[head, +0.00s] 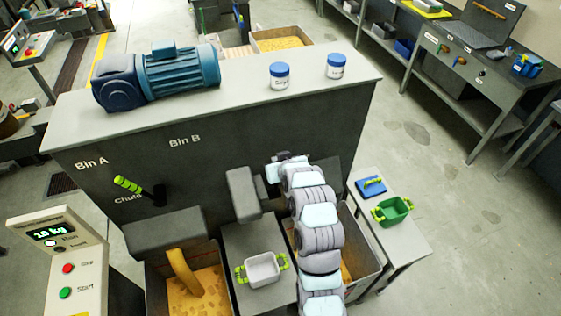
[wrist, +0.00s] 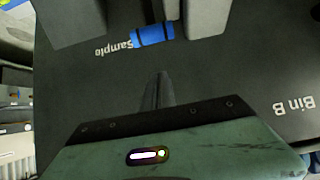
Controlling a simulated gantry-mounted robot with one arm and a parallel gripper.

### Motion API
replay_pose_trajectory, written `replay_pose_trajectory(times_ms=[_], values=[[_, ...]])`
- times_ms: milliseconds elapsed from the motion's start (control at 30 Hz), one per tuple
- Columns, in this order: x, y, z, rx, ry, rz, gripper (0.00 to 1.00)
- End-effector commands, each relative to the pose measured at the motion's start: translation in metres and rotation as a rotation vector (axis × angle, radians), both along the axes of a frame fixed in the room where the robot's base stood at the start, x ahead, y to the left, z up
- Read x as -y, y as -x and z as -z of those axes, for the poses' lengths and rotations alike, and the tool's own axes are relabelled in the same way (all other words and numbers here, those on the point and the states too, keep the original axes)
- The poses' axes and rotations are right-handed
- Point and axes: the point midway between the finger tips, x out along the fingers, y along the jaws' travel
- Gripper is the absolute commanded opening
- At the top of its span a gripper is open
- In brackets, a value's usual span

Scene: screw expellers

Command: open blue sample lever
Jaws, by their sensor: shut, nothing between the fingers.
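The blue sample lever (wrist: 152,35) shows in the wrist view at the top middle, a short blue cylinder beside the upside-down white "Sample" label on the dark panel. In the head view I cannot see this lever; my arm covers that part of the panel. My gripper (wrist: 162,88) is shut and empty, its fingers pointing toward the panel below the lever in the wrist picture. The fingertips appear apart from the lever. In the head view my gripper (head: 272,172) is small and partly hidden at the far end of my arm.
A green-handled chute lever (head: 128,185) sticks out at left. A grey box-shaped spout (head: 243,194) stands just left of my arm. A white tray with green handles (head: 262,270) sits below it. A side table (head: 408,243) holds a green container (head: 391,210) and a blue lid (head: 370,187).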

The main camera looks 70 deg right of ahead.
Motion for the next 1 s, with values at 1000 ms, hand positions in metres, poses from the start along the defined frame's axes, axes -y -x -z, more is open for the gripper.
replay_pose_trajectory(times_ms=[1000], values=[[-0.005, 0.005, 0.042, 0.0, 0.001, 0.001, 0.0]])
